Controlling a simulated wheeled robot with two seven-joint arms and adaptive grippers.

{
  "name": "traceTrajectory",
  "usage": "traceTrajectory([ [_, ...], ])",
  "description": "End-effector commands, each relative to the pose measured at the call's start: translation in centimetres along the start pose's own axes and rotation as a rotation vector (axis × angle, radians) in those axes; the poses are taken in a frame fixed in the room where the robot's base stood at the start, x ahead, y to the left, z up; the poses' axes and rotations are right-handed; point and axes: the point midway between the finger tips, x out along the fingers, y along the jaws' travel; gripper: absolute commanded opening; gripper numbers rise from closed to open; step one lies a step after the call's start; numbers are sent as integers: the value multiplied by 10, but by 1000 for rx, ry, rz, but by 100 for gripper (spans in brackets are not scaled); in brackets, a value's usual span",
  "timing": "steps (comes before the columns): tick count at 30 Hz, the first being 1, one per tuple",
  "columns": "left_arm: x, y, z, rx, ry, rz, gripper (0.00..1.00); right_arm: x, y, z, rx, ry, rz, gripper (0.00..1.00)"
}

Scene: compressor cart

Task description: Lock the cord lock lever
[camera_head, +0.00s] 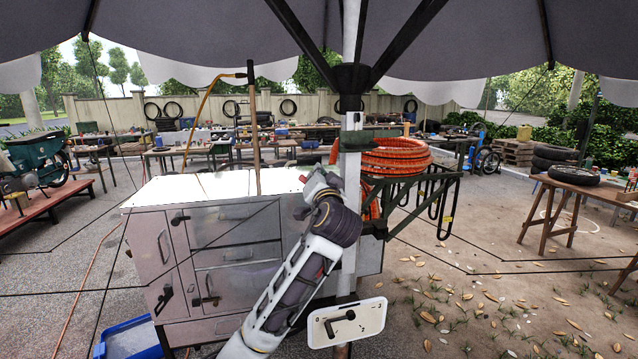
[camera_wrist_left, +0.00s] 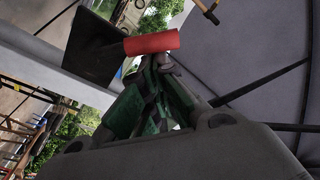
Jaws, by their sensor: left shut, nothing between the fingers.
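A red cylindrical grip (camera_wrist_left: 152,42), apparently the lever's handle, lies across the view beyond the fingertips in the left wrist view. In the head view a short orange-red piece (camera_head: 333,151) shows left of the white pole, beside a dark green collar (camera_head: 354,140); it looks like the same grip. My left gripper (camera_wrist_left: 158,68) is shut and empty, with its green-lined fingers just below the grip in the wrist picture. I cannot tell whether they touch it. In the head view my left arm reaches up to the pole and its fingertips are hard to make out. My right gripper is out of view.
The parasol's black hub (camera_head: 350,78) and struts are above the collar. A coiled orange hose (camera_head: 397,158) hangs right of the pole. The metal cart (camera_head: 235,250) stands left, with a wooden stick upright behind. A white plate with a dark handle (camera_head: 322,330) is low in front.

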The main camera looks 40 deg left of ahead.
Motion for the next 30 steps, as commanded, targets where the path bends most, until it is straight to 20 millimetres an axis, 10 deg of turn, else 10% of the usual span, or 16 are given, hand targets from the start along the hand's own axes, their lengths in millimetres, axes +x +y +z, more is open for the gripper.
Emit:
traceTrajectory([
  [11, -1, -3, 10, -139, -1, -19, 0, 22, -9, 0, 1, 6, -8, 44],
  [21, -2, -6, 18, -180, -1, -24, 0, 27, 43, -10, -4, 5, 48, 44],
  [30, -4, -8, 29, -318, -2, -42, 0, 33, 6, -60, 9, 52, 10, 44],
])
